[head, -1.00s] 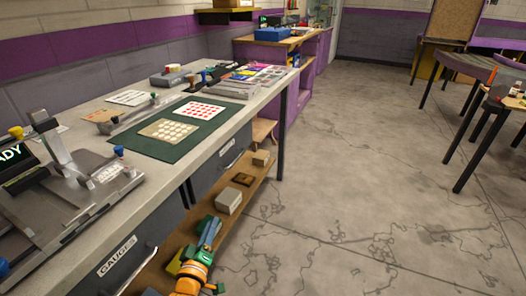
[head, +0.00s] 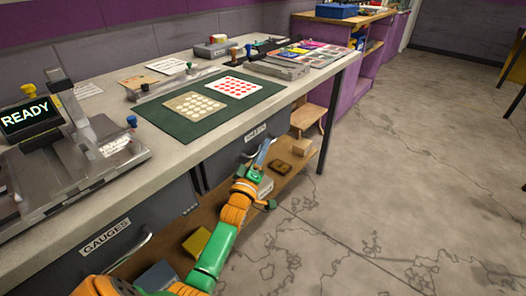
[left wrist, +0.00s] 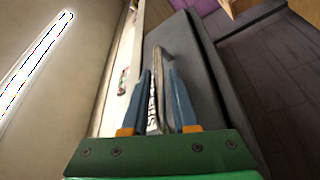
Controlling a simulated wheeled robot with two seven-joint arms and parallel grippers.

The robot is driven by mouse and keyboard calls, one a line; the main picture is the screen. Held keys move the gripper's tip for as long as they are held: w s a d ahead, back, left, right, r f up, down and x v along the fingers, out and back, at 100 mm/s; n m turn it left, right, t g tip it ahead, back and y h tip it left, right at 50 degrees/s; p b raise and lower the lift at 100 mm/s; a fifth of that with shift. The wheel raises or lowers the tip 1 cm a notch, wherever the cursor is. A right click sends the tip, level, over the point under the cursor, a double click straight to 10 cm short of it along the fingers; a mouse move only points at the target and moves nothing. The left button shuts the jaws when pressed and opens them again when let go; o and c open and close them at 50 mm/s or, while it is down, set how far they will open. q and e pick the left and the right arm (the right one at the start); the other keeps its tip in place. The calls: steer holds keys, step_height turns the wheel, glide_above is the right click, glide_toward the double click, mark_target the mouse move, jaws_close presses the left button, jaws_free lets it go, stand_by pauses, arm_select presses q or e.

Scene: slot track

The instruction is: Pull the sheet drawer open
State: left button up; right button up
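The sheet drawer (head: 222,163) is a dark grey front under the bench top, with a pale label (head: 255,132). It looks shut. My left gripper (head: 264,153) is at this drawer's front, near the label. In the left wrist view the two blue fingers of the gripper (left wrist: 160,85) stand apart. The drawer's metal bar handle (left wrist: 161,62) shows in the gap between them, and the dark drawer front (left wrist: 192,75) lies beyond. I cannot tell whether either finger touches the bar. In the head view the handle is mostly hidden by the gripper. My right gripper is not in view.
The gauges drawer (head: 120,225) is beside it, at the left. A wooden shelf (head: 180,238) with boxes runs below. The bench top carries a green mat (head: 185,127) and a machine reading READY (head: 28,118). The floor (head: 400,170) at the right is clear.

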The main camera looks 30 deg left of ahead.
arm_select(q)
jaws_close()
stand_by(1.4)
